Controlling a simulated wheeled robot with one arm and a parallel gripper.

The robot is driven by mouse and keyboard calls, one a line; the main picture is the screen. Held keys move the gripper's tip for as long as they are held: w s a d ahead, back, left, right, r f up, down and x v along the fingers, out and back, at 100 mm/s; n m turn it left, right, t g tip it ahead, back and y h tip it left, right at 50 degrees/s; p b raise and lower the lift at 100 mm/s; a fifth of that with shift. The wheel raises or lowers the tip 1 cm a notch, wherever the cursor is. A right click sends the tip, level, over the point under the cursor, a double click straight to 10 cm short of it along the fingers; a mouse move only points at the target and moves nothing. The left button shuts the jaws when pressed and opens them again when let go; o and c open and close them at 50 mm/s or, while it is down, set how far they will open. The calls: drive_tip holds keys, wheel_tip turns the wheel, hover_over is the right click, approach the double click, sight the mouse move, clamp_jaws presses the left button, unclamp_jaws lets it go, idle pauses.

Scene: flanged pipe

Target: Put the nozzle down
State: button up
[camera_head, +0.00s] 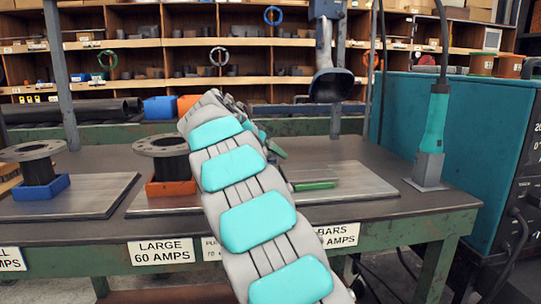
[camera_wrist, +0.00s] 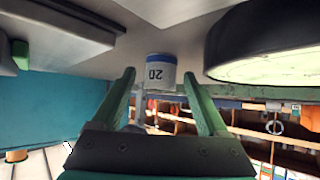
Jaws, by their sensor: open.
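My gripper (camera_wrist: 160,78) is open in the wrist view, its two green fingers spread wide. A small white and blue cylinder marked 20 (camera_wrist: 160,73) shows between the fingertips, with a gap on both sides. It appears upside down in this view; how far off it is I cannot tell. I cannot surely tell which thing is the nozzle. A dark funnel-shaped hood (camera_head: 331,84) hangs behind the bench. A teal handheld tool (camera_head: 435,122) stands upright in a grey holder (camera_head: 429,170) at the right.
The green-framed bench (camera_head: 385,207) carries flat metal plates (camera_head: 90,193). A flanged pipe piece (camera_head: 170,147) sits on a red block (camera_head: 171,187), another (camera_head: 33,152) on a blue block (camera_head: 37,189). A green bar (camera_head: 314,186) lies right of my arm. A teal machine (camera_head: 400,105) bounds the right.

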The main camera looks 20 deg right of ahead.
drive_tip(key=shift+c, duration=0.4)
clamp_jaws()
